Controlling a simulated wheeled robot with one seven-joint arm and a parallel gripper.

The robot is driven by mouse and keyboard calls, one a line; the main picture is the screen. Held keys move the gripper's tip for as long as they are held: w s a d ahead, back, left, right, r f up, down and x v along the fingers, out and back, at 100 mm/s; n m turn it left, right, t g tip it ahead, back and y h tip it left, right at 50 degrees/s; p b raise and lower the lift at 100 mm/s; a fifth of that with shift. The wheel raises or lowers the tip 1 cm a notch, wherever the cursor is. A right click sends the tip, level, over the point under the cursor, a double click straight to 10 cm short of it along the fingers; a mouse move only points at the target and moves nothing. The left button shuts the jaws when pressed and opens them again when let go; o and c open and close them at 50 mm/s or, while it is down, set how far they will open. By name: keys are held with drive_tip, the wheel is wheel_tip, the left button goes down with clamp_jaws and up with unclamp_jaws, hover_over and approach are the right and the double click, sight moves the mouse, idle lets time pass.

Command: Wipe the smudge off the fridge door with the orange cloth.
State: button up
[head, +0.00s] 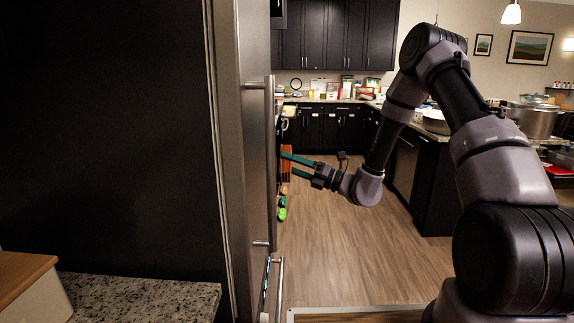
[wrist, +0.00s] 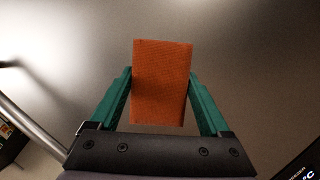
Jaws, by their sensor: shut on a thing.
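My gripper (head: 288,163) has green fingers and points left at the front of the fridge door (head: 257,130), which I see nearly edge-on in the head view. It is shut on the orange cloth (wrist: 161,85), a flat upright block between the two fingers. In the head view the cloth (head: 286,166) shows only as a narrow orange strip beside the door. In the wrist view the grey fridge door (wrist: 235,60) fills the background. I cannot tell whether the cloth touches it. I cannot make out a smudge; the cloth may cover it.
A long vertical fridge handle (head: 272,165) stands out from the door; a bar also shows at left in the wrist view (wrist: 35,130). Green objects (head: 282,212) show low beside the door. Wooden floor (head: 350,250) is open below my arm. A counter (head: 435,180) stands right.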

drive_tip(key=shift+d, duration=0.1)
drive_tip(key=shift+d, duration=1.4)
